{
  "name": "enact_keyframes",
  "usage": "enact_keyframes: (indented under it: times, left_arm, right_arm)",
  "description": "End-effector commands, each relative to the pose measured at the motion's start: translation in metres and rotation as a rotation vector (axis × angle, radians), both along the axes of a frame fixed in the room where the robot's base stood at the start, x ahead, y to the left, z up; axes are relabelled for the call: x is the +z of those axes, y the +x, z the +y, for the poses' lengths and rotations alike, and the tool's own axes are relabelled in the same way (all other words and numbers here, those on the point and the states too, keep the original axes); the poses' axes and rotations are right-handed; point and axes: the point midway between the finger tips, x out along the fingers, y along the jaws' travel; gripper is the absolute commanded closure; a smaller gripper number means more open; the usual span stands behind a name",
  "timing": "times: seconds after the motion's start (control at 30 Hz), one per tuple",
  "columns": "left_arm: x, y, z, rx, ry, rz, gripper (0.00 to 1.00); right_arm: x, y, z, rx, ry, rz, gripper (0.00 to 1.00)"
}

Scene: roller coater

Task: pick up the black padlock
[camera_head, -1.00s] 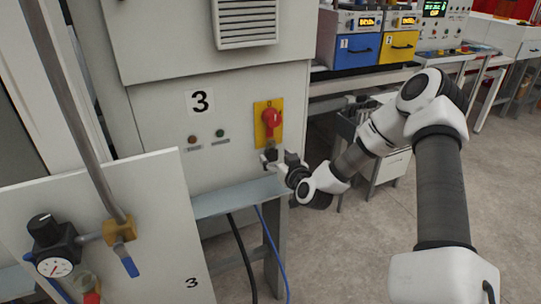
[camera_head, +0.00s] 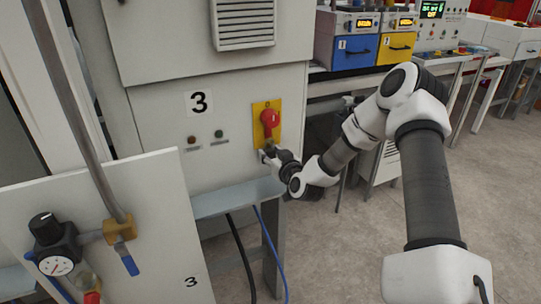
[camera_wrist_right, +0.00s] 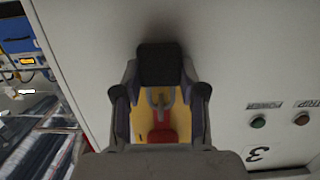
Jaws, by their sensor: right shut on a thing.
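The black padlock (camera_wrist_right: 160,65) shows in the right wrist view as a dark block between the fingers, with its grey shackle (camera_wrist_right: 160,97) against the yellow plate. My right gripper (camera_wrist_right: 160,76) is shut on the padlock's body from both sides. In the head view, my right gripper (camera_head: 268,156) is at the lower edge of the yellow plate (camera_head: 258,108), just below the red rotary switch (camera_head: 269,121), and largely hides the padlock. I cannot tell whether the shackle still passes through the switch. My left gripper is out of view.
The grey cabinet marked 3 (camera_head: 165,130) stands close behind the gripper. A grey metal ledge (camera_head: 235,196) lies below it. A panel with a gauge and pipe (camera_head: 150,225) stands at the front left. The floor at right is open.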

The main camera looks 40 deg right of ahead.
Motion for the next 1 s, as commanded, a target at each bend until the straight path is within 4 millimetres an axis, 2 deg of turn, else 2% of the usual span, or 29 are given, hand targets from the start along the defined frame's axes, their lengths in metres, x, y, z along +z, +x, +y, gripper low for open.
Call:
enact_keyframes:
  times: [0.13, 0.37, 0.5, 0.73, 0.87, 1.0]
  left_arm:
    - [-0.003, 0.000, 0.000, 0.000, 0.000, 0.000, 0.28]
    - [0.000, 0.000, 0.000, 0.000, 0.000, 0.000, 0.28]
    - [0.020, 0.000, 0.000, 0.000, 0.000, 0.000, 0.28]
    - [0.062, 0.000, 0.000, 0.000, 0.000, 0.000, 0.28]
    - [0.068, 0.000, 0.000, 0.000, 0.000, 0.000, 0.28]
    - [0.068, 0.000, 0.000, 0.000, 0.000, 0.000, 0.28]
  right_arm:
    - [0.014, 0.000, 0.000, 0.000, 0.002, -0.005, 0.98]
    - [0.013, -0.054, 0.017, -0.002, 0.015, -0.003, 0.98]
    - [0.018, -0.095, 0.029, -0.004, 0.016, -0.002, 0.98]
    - [0.020, -0.151, 0.048, -0.003, 0.008, 0.003, 0.98]
    - [0.015, -0.167, 0.053, 0.000, 0.002, 0.003, 0.98]
    - [0.013, -0.172, 0.055, 0.001, 0.001, -0.001, 0.98]
